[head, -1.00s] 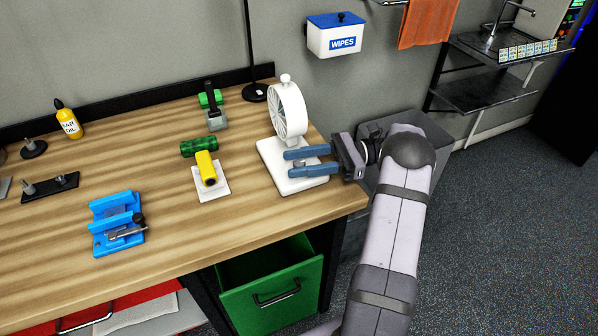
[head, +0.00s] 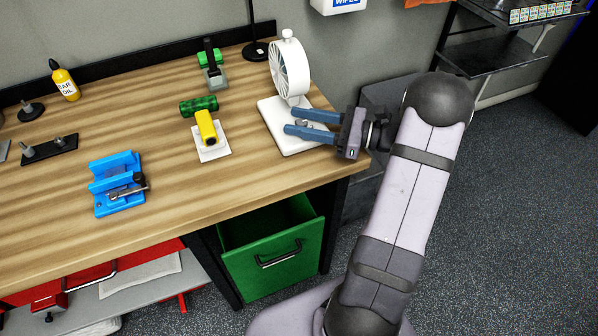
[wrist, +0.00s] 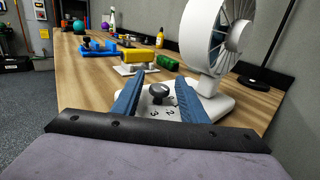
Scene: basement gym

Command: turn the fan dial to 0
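The white fan (head: 289,72) stands upright at the right end of the workbench, its round cage above a flat white base (head: 270,112). The dial (wrist: 159,92) is a dark round knob with a pale mark on top of the base. The digits 3 and 2 show on its near side in the wrist view; the 0 cannot be made out. My gripper (head: 290,120) is open, with its blue fingers low over the base. In the wrist view the dial shows between the fingers (wrist: 157,95), with a gap on each side. I cannot tell which digit the dial points to.
On the workbench (head: 150,225) left of the fan are a yellow-and-white item (head: 207,128), a green cylinder (head: 198,105), a blue vise (head: 117,183) and an oil bottle (head: 66,82). A green drawer (head: 272,265) hangs open below. The fan cage rises close beside my fingers.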

